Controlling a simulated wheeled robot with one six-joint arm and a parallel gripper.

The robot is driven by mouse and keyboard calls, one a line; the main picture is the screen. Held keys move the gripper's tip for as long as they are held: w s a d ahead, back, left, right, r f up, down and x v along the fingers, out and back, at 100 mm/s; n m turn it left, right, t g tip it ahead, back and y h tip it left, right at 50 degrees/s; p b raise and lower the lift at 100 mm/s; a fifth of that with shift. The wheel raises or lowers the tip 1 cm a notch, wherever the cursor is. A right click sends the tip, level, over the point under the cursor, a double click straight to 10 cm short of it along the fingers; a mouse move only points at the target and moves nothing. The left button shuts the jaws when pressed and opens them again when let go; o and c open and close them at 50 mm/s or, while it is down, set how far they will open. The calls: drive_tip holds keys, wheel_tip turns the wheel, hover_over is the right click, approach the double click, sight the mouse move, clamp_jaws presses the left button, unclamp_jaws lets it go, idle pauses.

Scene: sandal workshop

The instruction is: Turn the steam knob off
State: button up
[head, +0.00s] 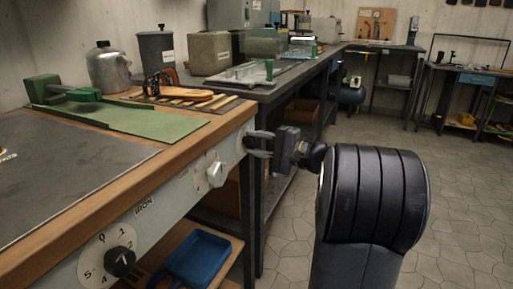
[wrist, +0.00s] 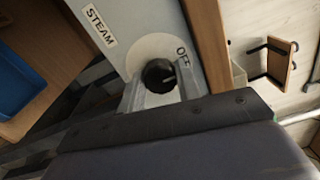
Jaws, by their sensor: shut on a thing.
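The steam knob (wrist: 158,76) is round and black, with a short white pointer line, on a pale round plate. A "STEAM" label (wrist: 100,27) and an "OFF" mark (wrist: 182,57) are beside it. In the wrist view the pointer line points right, roughly toward the side with "OFF"; I cannot tell whether it lines up exactly. My gripper (head: 260,145) reaches the right end of the bench's front panel in the head view. Its fingers are shut on the steam knob, one on each side in the wrist view. The knob is hidden behind the gripper in the head view.
A pale knob (head: 215,173) and a black numbered knob (head: 120,262) by an "IRON" label sit on the same panel (head: 170,205). A blue tray (head: 198,258) lies on the shelf below. A green mat (head: 150,122) lies on the bench. The floor at right is clear.

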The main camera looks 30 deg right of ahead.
idle(0.4)
drive_tip(key=o, duration=1)
drive_tip(key=shift+p+v, duration=1.5)
drive_tip(key=shift+v, duration=3.9)
drive_tip(key=shift+w, duration=0.1)
drive_tip(key=b+x, duration=0.3)
drive_tip(key=x, duration=0.7)
drive_tip(key=shift+w+a, duration=0.25)
drive_tip(key=shift+a, duration=0.05)
drive_tip(key=shift+d, duration=0.1)
